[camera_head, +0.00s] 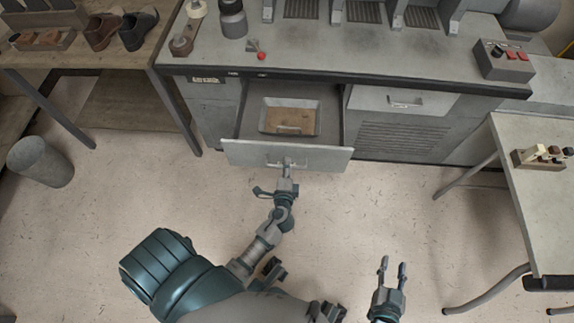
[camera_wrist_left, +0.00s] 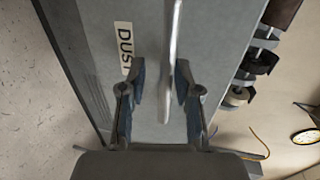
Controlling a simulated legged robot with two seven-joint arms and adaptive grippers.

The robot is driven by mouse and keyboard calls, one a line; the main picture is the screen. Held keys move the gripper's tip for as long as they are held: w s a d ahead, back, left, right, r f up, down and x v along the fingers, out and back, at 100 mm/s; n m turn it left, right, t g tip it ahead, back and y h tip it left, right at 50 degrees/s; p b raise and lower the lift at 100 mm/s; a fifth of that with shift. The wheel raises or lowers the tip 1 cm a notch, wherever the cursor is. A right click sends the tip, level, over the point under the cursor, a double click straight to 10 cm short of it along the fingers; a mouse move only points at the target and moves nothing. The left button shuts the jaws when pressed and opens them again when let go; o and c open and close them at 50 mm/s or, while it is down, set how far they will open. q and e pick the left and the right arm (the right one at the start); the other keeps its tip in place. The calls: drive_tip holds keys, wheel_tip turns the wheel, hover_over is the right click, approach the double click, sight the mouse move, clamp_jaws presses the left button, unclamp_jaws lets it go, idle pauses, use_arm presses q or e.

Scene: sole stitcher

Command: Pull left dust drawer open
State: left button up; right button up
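The left dust drawer (camera_head: 238,154) is pulled out of the grey machine base in the head view. Inside it is a metal pan (camera_head: 268,103) with brown dust. My left gripper (camera_head: 287,170) is at the middle of the drawer front, by the handle. In the left wrist view the handle (camera_wrist_left: 173,45) lies between the fingers of the left gripper (camera_wrist_left: 160,80), which stand apart. The handle is closer to the right finger; contact cannot be told. A "DUST" label (camera_wrist_left: 125,48) is beside it. My right gripper (camera_head: 393,268) is open and empty over the floor.
The right drawer (camera_head: 375,100) is shut. A workbench with shoes (camera_head: 102,30) stands at left, with a grey bin (camera_head: 40,162) below. A table (camera_head: 530,205) with small tools stands at right. The floor before the drawers is clear.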

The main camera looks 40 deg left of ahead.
use_arm(q)
drive_tip(key=shift+r, duration=0.15)
drive_tip(key=v, duration=1.2)
idle(0.3)
